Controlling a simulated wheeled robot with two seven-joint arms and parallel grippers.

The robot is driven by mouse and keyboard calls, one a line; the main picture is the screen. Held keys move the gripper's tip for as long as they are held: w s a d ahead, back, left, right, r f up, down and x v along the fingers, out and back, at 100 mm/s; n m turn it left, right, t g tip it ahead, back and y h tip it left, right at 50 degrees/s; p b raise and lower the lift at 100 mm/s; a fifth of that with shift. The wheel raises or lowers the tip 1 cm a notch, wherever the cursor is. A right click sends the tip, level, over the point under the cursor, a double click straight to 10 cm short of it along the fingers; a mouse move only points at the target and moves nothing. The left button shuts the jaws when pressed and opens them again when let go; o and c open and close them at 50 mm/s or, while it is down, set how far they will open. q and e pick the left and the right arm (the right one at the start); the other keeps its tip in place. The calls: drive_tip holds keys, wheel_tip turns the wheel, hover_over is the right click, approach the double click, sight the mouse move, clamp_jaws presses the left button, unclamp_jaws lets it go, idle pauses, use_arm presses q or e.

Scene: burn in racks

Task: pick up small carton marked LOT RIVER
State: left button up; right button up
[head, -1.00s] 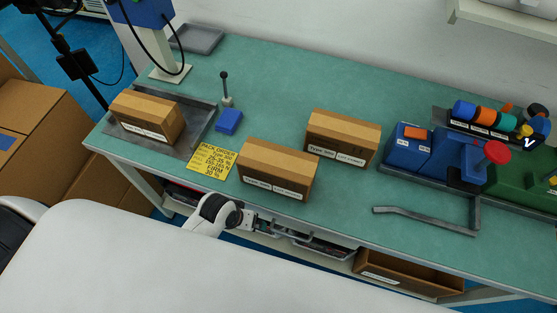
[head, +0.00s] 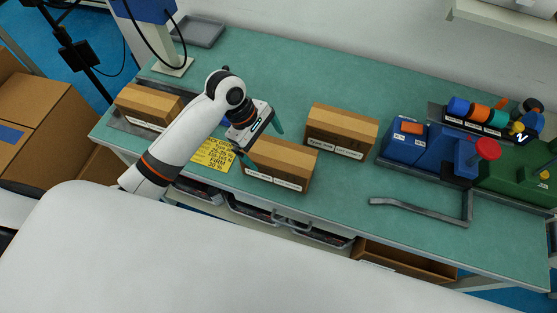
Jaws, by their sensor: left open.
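Three small brown cartons are on the green bench. One carton (head: 152,102) sits in the grey tray at the left, partly hidden by my left arm. A second carton (head: 287,158) is in the middle near the front edge. A third carton (head: 342,130) stands behind and to its right. Their white labels are too small to read, so I cannot tell which is marked LOT RIVER. My left gripper (head: 263,143) is open and empty, at the left back corner of the middle carton. Its near finger overlaps that carton's left end; I cannot tell whether they touch. My right gripper is not in view.
A yellow pack order sheet (head: 212,154) lies left of the middle carton. An open brown box (head: 408,262) is below the bench. The back middle is clear.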

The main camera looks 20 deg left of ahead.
sight(277, 152)
use_arm(q)
drive_tip(key=shift+w+a+r+n, duration=0.25)
drive_tip(key=shift+w+r+n, duration=0.25)
drive_tip(key=shift+n, duration=0.1)
drive_tip(key=shift+w+a+r+n, duration=0.2)
drive_tip(key=shift+w+r+n, duration=0.15)
drive_tip(key=shift+w+n, duration=0.2)
drive_tip(key=shift+d+f+n, duration=0.1)
drive_tip(key=shift+n, duration=0.15)
drive_tip(key=x, duration=0.6)
drive_tip(key=shift+p, duration=0.4)
drive_tip(key=p+x, duration=0.1)
drive_tip(key=x, duration=0.4)
drive_tip(key=shift+s+d+f, duration=0.1)
drive_tip(key=shift+d+f, duration=0.05)
drive_tip(key=shift+d, duration=0.15)
drive_tip(key=shift+c, duration=0.3)
drive_tip(key=c, duration=1.2)
drive_tip(key=shift+c, duration=1.3)
drive_tip(key=shift+r, duration=0.25)
